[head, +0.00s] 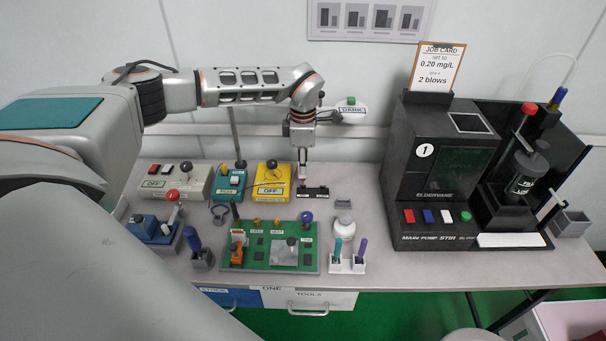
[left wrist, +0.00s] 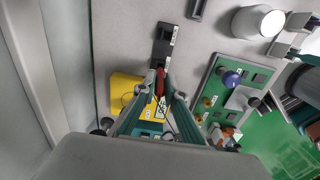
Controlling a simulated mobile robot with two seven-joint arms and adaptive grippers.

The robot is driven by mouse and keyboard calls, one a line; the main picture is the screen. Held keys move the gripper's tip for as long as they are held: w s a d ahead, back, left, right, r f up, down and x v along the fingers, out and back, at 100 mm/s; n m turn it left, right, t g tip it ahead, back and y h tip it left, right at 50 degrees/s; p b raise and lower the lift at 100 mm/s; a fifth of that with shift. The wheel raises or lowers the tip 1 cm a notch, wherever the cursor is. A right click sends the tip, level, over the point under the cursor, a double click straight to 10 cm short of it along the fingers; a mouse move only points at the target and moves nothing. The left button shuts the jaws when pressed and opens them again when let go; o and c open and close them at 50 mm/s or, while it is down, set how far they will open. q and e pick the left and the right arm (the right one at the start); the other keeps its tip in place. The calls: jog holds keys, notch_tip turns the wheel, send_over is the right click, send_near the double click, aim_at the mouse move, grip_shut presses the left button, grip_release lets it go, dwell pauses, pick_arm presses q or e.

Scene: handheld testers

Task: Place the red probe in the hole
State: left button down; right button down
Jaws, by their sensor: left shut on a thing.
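My left gripper (head: 302,170) reaches down from above at the back of the table, beside the yellow box. In the left wrist view its fingers (left wrist: 160,88) are shut on the red probe (left wrist: 161,79), which points toward the black block. The black block (head: 316,193) lies on the table just right of the fingertips; it also shows in the left wrist view (left wrist: 165,44). I cannot tell whether the probe tip touches the block or sits in a hole. The probe is hardly visible in the head view. My right gripper is out of view.
The yellow tester (head: 267,192) stands close to the left of the gripper, with a teal tester (head: 231,184) beyond it. A green circuit board (head: 235,266) lies in front. A white bottle (head: 343,228) stands at right, before the large black machine (head: 398,180).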

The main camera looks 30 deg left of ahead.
pick_arm(q)
jog(key=shift+f, duration=1.45)
jog(key=c, duration=2.1)
grip_release()
jog(key=shift+f, duration=0.15)
notch_tip(320, 180, up, 12)
jog(key=shift+r, duration=0.2)
